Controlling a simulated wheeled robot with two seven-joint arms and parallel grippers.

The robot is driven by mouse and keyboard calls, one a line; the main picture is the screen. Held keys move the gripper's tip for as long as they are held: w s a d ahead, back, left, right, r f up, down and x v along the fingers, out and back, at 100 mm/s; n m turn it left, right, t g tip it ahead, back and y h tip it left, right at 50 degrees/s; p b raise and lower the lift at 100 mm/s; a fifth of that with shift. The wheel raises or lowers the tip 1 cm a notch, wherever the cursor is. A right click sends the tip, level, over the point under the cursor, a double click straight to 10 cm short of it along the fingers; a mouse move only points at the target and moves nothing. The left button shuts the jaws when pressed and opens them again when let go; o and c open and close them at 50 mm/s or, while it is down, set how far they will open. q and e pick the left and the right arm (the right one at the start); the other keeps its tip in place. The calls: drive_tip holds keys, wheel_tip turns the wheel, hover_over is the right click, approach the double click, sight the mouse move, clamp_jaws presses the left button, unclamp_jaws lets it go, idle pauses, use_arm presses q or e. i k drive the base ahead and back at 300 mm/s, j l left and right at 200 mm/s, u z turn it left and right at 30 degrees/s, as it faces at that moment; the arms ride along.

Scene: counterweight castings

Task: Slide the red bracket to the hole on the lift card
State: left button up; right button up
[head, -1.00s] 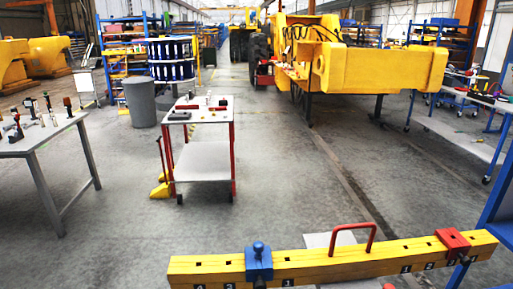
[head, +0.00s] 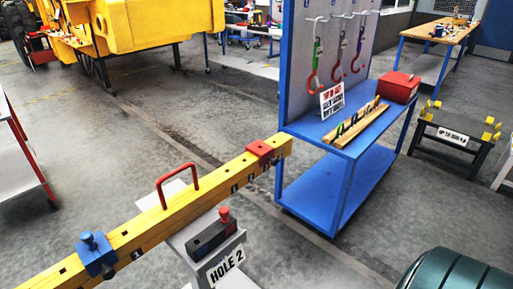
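The red bracket (head: 262,149) sits around the yellow beam (head: 150,227) near its far right end. A blue bracket (head: 96,254) with a blue knob sits on the beam's near left part. Dark holes run along the beam's top, and small number labels on its side are hard to read. A white card (head: 227,264) on the grey stand below the beam reads "HOLE 2". Another white card (head: 332,99) with red and black lettering stands on the blue bench; its text is too small to read surely. Neither of my grippers is in view.
A dark block with a red knob (head: 213,235) rests on the grey stand. The blue bench (head: 318,190) with hanging hooks (head: 316,68) stands beyond the beam's right end. A dark green rounded object (head: 455,272) fills the lower right corner.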

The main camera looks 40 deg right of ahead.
sight(265, 151)
drive_tip(key=z, duration=1.3)
